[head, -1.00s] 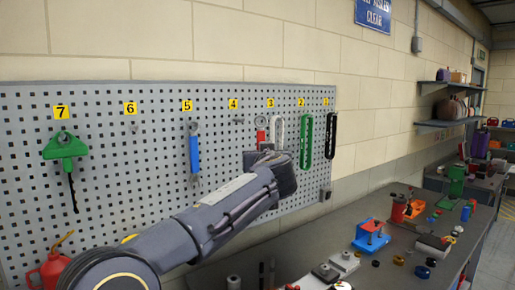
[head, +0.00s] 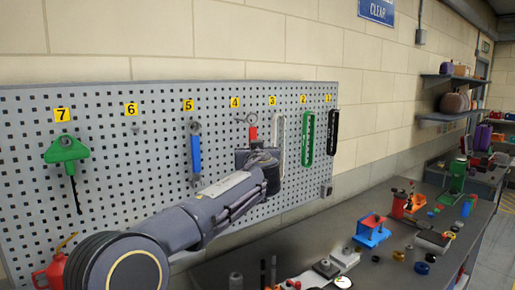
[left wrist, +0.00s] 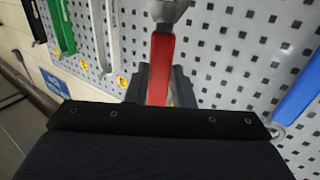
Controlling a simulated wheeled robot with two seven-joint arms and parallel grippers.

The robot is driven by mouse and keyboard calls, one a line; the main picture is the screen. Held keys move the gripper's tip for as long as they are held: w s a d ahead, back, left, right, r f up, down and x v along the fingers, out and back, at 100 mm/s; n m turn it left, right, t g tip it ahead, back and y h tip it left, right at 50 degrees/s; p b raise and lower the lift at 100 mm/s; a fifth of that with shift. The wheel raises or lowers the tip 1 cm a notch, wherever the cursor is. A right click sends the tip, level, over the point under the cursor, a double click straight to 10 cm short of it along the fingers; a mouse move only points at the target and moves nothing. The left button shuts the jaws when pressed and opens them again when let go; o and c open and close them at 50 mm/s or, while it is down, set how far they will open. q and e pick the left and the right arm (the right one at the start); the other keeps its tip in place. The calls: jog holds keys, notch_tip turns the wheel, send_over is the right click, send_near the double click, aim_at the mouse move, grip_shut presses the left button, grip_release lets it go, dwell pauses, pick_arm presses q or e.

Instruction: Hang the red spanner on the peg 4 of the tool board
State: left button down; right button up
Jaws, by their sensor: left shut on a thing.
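The red spanner (head: 253,133) is upright in front of the tool board (head: 220,155), its grey head up beside peg 4 (head: 239,121), under the yellow label 4. I cannot tell whether the head is around the peg or only beside it. My left gripper (head: 257,149) is shut on the lower part of the red handle. In the left wrist view the red spanner (left wrist: 161,62) rises from between the fingers of my left gripper (left wrist: 158,88), its grey head at the top edge. My right gripper is not in view.
A blue spanner (head: 195,153) hangs under label 5, left of my gripper. A pale grey tool (head: 279,140), a green tool (head: 307,138) and a black tool (head: 332,132) hang close on the right. Peg 6 (head: 134,129) looks bare. A cluttered workbench (head: 330,235) lies below.

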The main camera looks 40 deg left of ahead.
pick_arm(q)
jog(key=shift+w+a+p, duration=0.2)
jog(key=shift+a+p, duration=0.3)
jog(key=shift+a, duration=0.3)
jog(key=shift+w+a+p, duration=0.2)
jog(key=shift+a+p, duration=0.3)
jog(key=shift+a, duration=0.25)
jog(key=shift+w+a+f+b, duration=0.2)
jog(key=shift+a+b, duration=0.1)
jog(key=shift+a, duration=0.15)
jog(key=shift+w+a+f+b, duration=0.1)
jog(key=shift+a+f+b, duration=0.15)
jog(key=shift+a, duration=0.25)
jog(key=shift+w+a+f+b, duration=0.15)
jog(key=shift+a+b, duration=0.15)
jog(key=shift+a, duration=0.15)
jog(key=c, duration=1.2)
grip_release()
jog(key=shift+o, duration=0.2)
